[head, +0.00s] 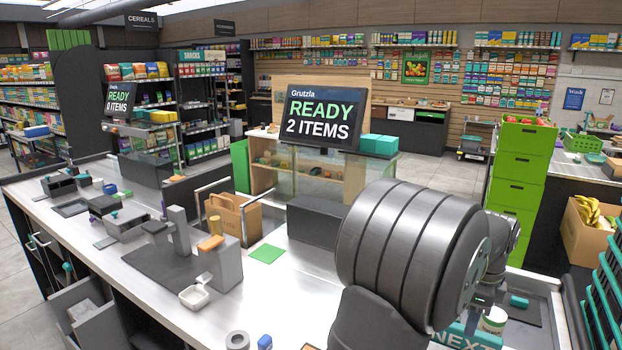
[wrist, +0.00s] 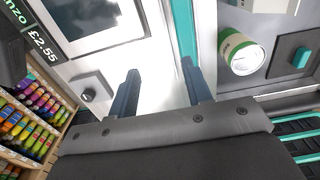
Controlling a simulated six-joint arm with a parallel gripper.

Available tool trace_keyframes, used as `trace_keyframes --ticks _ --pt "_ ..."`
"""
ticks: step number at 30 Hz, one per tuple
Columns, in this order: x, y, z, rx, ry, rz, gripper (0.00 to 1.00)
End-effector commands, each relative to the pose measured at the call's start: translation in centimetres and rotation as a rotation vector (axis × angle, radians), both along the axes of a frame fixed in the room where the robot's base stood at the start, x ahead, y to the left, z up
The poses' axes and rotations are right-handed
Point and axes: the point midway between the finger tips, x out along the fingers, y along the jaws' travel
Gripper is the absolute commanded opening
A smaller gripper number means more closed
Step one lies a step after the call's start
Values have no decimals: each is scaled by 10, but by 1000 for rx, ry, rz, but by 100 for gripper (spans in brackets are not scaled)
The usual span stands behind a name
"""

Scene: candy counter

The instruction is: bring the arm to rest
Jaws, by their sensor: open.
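My gripper (wrist: 160,67) shows in the wrist view with its two dark fingers apart and nothing between them. A bare pale counter surface shows behind the gap. In the head view my arm fills the lower right, and the fingers cannot be made out there. A white and green can (wrist: 240,52) stands to the right of the fingers, apart from them. It also shows in the head view (head: 494,320), beside my arm.
A screen reading "READY 2 ITEMS" (head: 320,118) stands behind the counter (head: 150,210). A paper bag (head: 234,218) and a green square (head: 267,254) are on the counter. Green crates (head: 518,180) rise at the right. The counter around the green square is clear.

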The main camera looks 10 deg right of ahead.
Motion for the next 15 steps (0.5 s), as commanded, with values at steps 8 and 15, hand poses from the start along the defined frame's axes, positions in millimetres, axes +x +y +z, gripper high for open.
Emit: trace_keyframes --ticks 8,15 --pt "49 30 -8 0 0 4 45" --pt "87 59 -15 0 0 4 45"
